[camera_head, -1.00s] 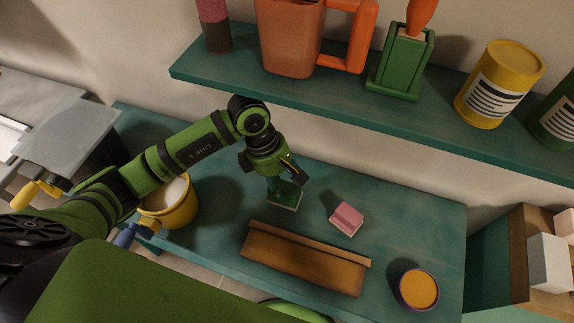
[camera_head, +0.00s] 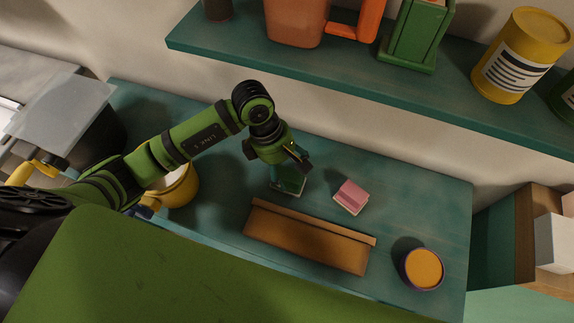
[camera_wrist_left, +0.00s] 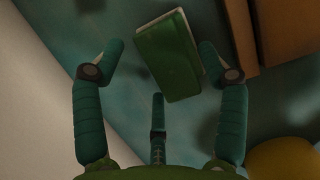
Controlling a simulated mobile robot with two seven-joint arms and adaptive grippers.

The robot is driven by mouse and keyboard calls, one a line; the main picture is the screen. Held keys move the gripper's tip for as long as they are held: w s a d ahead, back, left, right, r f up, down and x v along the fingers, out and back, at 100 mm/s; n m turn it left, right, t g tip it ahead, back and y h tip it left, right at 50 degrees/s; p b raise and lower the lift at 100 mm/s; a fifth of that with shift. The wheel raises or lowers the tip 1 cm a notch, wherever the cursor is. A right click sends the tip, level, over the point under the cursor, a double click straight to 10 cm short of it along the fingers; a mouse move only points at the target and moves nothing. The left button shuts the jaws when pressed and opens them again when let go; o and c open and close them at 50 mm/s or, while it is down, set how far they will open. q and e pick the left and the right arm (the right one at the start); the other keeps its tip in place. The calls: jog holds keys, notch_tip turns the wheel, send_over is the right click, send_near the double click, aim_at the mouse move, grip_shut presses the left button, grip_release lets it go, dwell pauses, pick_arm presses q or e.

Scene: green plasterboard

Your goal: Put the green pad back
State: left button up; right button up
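The green pad (camera_head: 290,186) lies on the teal worktop, partly hidden under my left gripper in the head view. In the left wrist view the pad (camera_wrist_left: 168,55) is a green block with a pale edge layer, tilted between the spread fingers. My left gripper (camera_head: 290,172) points down over the pad. Its fingers (camera_wrist_left: 162,58) are open, with a visible gap on the left of the pad; the right fingertip is close to the pad's edge, and I cannot tell if it touches. My right gripper is in neither view.
A pink pad (camera_head: 351,196) lies right of the gripper. A brown wooden box (camera_head: 308,240) is in front, a purple-rimmed orange pot (camera_head: 422,268) at right, a yellow mug (camera_head: 178,187) at left. A shelf (camera_head: 340,68) with containers, including a green holder (camera_head: 418,35), hangs above.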

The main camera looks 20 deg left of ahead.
aim_at(288, 168)
pick_arm(q)
jog(key=shift+r+p, duration=0.4)
jog(key=shift+a+r+b, duration=0.15)
jog(key=shift+r+b, duration=0.15)
jog(key=shift+b, duration=0.1)
jog(key=b+v, duration=0.1)
jog(key=v, duration=0.2)
jog(key=shift+a+r, duration=0.15)
jog(key=shift+r, duration=0.1)
jog(key=a+b, duration=0.4)
jog(key=a, duration=0.8)
jog(key=shift+w+r+b, duration=0.2)
jog(key=shift+r+b, duration=0.05)
jog(key=shift+b, duration=0.15)
jog(key=shift+f, duration=0.1)
